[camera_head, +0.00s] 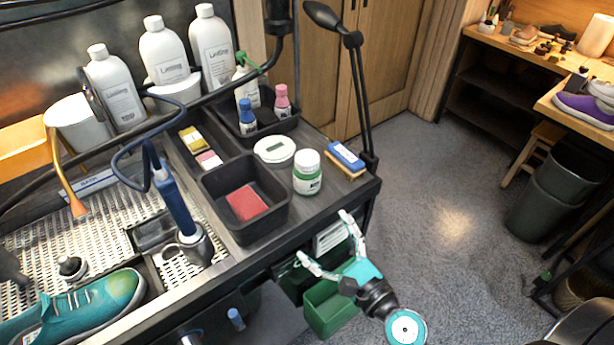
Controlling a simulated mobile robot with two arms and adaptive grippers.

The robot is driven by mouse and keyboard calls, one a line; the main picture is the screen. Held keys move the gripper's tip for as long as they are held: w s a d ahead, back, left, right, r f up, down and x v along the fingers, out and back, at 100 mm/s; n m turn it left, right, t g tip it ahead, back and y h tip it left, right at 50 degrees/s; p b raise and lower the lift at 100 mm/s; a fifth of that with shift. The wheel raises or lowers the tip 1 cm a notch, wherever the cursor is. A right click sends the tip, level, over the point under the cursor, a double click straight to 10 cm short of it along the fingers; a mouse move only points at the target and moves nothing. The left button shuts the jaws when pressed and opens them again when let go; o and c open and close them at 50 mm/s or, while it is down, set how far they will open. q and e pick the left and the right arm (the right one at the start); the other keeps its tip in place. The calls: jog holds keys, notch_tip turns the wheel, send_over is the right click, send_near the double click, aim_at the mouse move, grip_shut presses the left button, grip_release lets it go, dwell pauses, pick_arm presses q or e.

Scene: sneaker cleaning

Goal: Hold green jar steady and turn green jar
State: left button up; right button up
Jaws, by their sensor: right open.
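The green jar (307,175) is a small white-lidded jar with a green and white label. It stands upright near the front right corner of the dark workbench, with its lid on. My right gripper (323,236) is open and empty, its two white-tipped fingers spread wide. It is just off the bench's front edge, below the jar in the picture and apart from it. My left gripper does not show.
A black bin (246,204) with a red pad stands left of the jar. A round white scale (275,149) is behind it, and a blue brush (346,157) is to its right. A lamp arm (360,95) rises at the bench corner. Green bins (331,309) hang below.

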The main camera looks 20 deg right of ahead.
aim_at(313, 183)
jog(key=w+d+m+h+p, duration=0.1)
jog(key=w+m, duration=0.1)
jog(key=w, duration=0.2)
jog(key=w+m+h+p, duration=0.1)
jog(key=w+m, duration=0.1)
jog(key=w, duration=0.2)
jog(key=w+d+m+t+h+p, duration=0.1)
jog(key=w+m+p, duration=0.1)
jog(key=w, duration=0.2)
jog(key=shift+w+d+r+m, duration=0.1)
jog(key=shift+d+r+m, duration=0.05)
jog(key=shift+d+m, duration=0.25)
jog(key=shift+w+a+p, duration=0.1)
jog(key=shift+w+a, duration=0.05)
jog(key=shift+w, duration=0.85)
jog(key=shift+w+a+p, duration=0.15)
jog(key=shift+w+a, duration=0.05)
jog(key=shift+w, duration=0.75)
jog(key=shift+w+a+p, duration=0.1)
jog(key=shift+w+a, duration=0.05)
jog(key=shift+w, duration=0.85)
jog(key=shift+s, duration=0.1)
jog(key=shift+c, duration=0.4)
jog(key=c, duration=1.4)
